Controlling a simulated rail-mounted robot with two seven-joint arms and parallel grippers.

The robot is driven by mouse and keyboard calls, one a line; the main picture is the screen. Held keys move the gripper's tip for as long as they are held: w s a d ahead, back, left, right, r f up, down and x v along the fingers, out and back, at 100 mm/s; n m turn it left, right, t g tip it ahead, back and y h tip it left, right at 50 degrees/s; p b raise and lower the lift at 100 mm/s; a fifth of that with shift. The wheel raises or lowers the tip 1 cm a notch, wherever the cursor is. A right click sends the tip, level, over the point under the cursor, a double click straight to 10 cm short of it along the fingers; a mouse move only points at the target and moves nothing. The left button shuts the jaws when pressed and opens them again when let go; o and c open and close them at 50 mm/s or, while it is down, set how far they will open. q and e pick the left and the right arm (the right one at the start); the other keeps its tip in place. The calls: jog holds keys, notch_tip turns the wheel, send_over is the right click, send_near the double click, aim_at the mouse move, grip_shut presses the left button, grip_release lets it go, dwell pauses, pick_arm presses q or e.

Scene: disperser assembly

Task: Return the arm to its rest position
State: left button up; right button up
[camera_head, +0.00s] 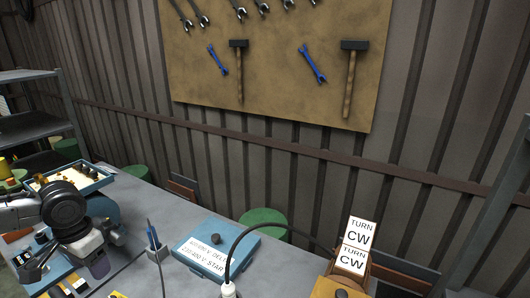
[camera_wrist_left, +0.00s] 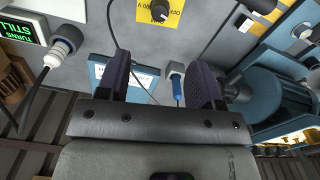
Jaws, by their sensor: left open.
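My left arm (camera_head: 65,207) comes in from the left in the head view, above the left part of the grey bench. In the left wrist view my left gripper (camera_wrist_left: 163,80) is open, with its two dark fingers well apart and nothing held between them. In the head view the arm's own links partly hide the gripper. My right gripper is in neither view.
A parts tray (camera_head: 98,180) is behind my arm. Shelves (camera_head: 30,130) stand far left.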

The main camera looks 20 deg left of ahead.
pick_arm(q)
jog(key=a+f+m+t+y, duration=0.2)
jog(key=a+m+t+y, duration=0.1)
jog(key=a+m+y, duration=0.5)
jog(key=s+d+f+t+p, duration=0.3)
jog(key=s+d+f+p, duration=0.3)
jog(key=p, duration=0.4)
jog(key=s+d+r+n+g+h+p, duration=0.1)
jog(key=s+d+r+n+h+p, duration=0.1)
jog(key=s+d+p, duration=0.45)
jog(key=s+d+r+n+h+p, duration=0.1)
jog(key=s+d+r+h+p, duration=0.25)
jog(key=d+p, duration=0.65)
jog(key=s+d+r+n+g+h+p, duration=0.1)
jog(key=s+d+r+n+h+p, duration=0.1)
jog(key=d+r+p, duration=0.7)
jog(key=s+d+n+p, duration=0.1)
jog(key=s+d+p, duration=0.1)
jog(key=d, duration=0.2)
jog(key=shift+s+h, duration=0.3)
jog(key=shift+h, duration=0.05)
